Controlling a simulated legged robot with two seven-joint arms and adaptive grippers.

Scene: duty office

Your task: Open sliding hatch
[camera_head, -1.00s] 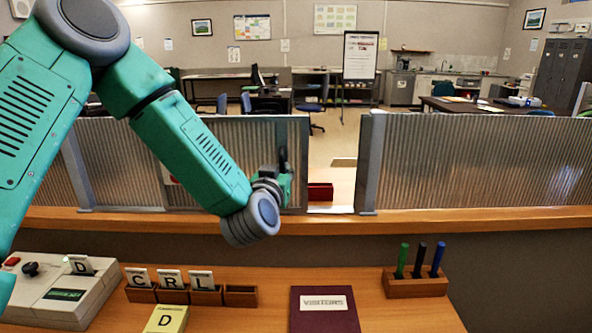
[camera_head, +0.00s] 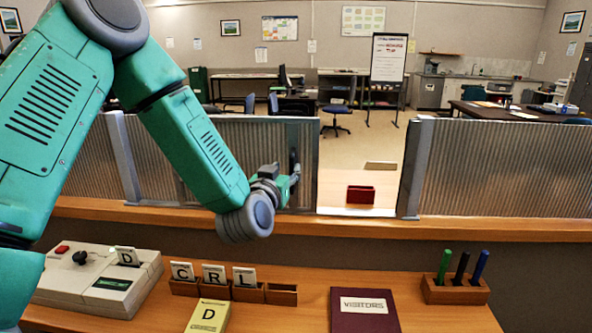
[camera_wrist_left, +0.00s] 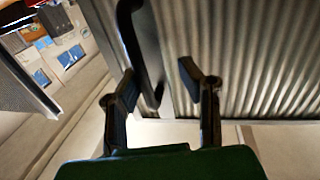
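The sliding hatch panel (camera_head: 305,130) is ribbed and translucent with a grey metal edge. A gap stands open between it and the right-hand post (camera_head: 413,170). Its dark upright handle (camera_head: 294,148) is on the panel's right edge; in the left wrist view the handle (camera_wrist_left: 147,50) is a curved black bar. My left gripper (camera_head: 292,178) is at the handle's lower part. In the wrist view its two fingers (camera_wrist_left: 160,85) are apart, with the handle's lower end between them, close to the left finger. Contact cannot be told. My right gripper is not in view.
A wooden ledge (camera_head: 345,224) runs under the panels. A dark red box (camera_head: 360,194) sits beyond the gap. On the desk are a control box (camera_head: 95,283), letter cards in a wooden holder (camera_head: 249,291), a visitors book (camera_head: 364,318) and a pen block (camera_head: 455,291).

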